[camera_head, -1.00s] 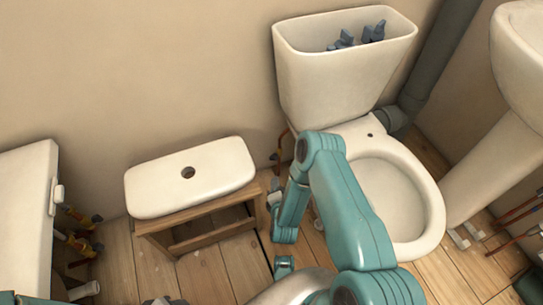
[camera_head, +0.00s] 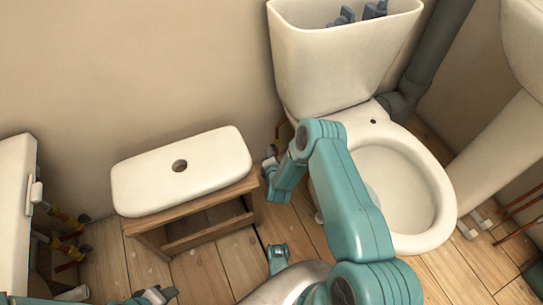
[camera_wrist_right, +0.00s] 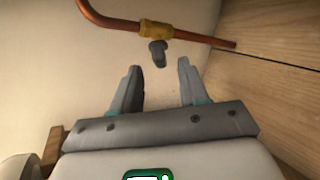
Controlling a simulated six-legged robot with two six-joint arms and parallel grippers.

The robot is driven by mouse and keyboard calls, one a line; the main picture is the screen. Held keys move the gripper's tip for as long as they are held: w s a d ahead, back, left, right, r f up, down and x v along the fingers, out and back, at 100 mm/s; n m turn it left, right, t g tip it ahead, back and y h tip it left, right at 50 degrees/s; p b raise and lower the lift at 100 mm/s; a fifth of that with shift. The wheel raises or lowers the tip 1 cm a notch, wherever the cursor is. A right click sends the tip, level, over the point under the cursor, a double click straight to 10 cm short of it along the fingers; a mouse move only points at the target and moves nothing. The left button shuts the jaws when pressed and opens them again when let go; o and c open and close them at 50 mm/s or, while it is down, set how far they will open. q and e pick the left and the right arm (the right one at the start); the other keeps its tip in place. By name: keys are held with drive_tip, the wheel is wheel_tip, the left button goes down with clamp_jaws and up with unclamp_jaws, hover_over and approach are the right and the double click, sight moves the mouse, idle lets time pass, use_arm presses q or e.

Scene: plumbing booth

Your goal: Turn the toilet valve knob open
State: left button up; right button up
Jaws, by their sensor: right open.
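In the right wrist view, the valve's small grey knob (camera_wrist_right: 157,53) hangs from a brass fitting (camera_wrist_right: 155,30) on a copper pipe along the wall. My right gripper (camera_wrist_right: 157,75) is open and empty. Its fingertips stand apart, with the knob just beyond them and roughly centred between them; I see no contact. In the head view, my right gripper (camera_head: 268,162) is low by the wall, between the wooden stool and the toilet (camera_head: 385,190). There the knob cannot be made out. My left gripper (camera_head: 157,295) shows only partly at the bottom edge.
The wooden stool (camera_head: 205,205) with a white tank lid (camera_head: 180,172) on it stands close left of my right gripper. The toilet tank (camera_head: 345,60) is above right, with its top open. Other pipes with yellow fittings (camera_head: 68,240) are at left. A white sink pedestal (camera_head: 510,140) is at right.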

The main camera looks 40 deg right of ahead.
use_arm(q)
drive_tip(key=shift+w+a+f+t+b, duration=0.1)
drive_tip(key=shift+w+f+t+b, duration=0.05)
drive_tip(key=shift+w+f+b, duration=0.3)
drive_tip(key=shift+w+a+f+t+b, duration=0.1)
drive_tip(key=shift+w+f+t+b, duration=0.1)
drive_tip(key=shift+f, duration=0.3)
use_arm(e)
drive_tip(key=x, duration=0.3)
drive_tip(key=shift+w+d+f, duration=0.15)
drive_tip(key=shift+w, duration=0.2)
clamp_jaws()
use_arm(q)
drive_tip(key=shift+s+d+r+p, duration=0.15)
drive_tip(key=shift+s+r+p, duration=0.35)
drive_tip(key=shift+r+p, duration=0.25)
use_arm(e)
drive_tip(key=shift+w+n+g, duration=0.15)
drive_tip(key=shift+n+g, duration=0.45)
drive_tip(key=shift+g, duration=0.5)
unclamp_jaws()
